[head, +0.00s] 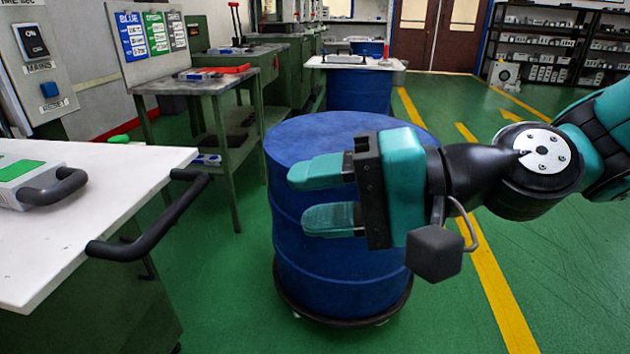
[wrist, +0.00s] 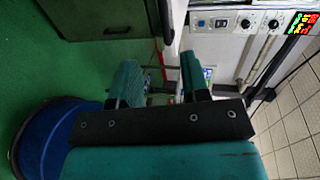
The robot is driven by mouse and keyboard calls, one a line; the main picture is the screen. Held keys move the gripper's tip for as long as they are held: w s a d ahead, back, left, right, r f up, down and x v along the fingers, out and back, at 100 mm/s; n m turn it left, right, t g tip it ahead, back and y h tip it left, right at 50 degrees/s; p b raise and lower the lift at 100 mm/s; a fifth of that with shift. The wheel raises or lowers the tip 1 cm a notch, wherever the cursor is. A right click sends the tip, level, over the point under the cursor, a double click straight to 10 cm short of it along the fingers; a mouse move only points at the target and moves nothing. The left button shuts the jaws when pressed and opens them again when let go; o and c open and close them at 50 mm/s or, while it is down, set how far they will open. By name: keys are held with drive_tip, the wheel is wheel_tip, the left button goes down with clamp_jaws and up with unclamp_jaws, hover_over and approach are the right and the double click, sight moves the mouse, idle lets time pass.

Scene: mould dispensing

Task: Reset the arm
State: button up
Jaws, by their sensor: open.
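My gripper (head: 312,194) is teal and black. In the head view it reaches in from the right and points left, in front of the blue drum. Its two teal fingers are apart with nothing between them. In the wrist view the open fingers of my gripper (wrist: 158,85) show in the middle, with a gap between them. My arm extends to the right edge of the head view, with a bend at a round white joint cover.
A blue drum (head: 325,253) stands on a wheeled base behind my gripper. A white-topped cart (head: 95,215) with a black handle (head: 150,228) is at left. A green bench (head: 205,85) and a second drum (head: 360,88) stand farther back. Green floor is clear at right.

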drive_tip(key=s+d+f+n+g+h, duration=0.1)
drive_tip(key=s+d+f+n+h, duration=0.15)
drive_tip(key=d+h, duration=0.2)
drive_tip(key=s+d+f+n+g+h+p, duration=0.1)
drive_tip(key=s+d+f+n+h, duration=0.15)
drive_tip(key=d, duration=0.25)
drive_tip(key=s+d+f+n+h, duration=0.1)
drive_tip(key=s+d+n+h, duration=0.1)
drive_tip(key=d+n+h, duration=0.25)
wheel_tip(320, 180, up, 24)
drive_tip(key=p, duration=2.4)
drive_tip(key=shift+w+f+m, duration=0.25)
drive_tip(key=shift+m, duration=0.2)
drive_tip(key=shift+a+y, duration=0.1)
drive_tip(key=shift+y, duration=0.15)
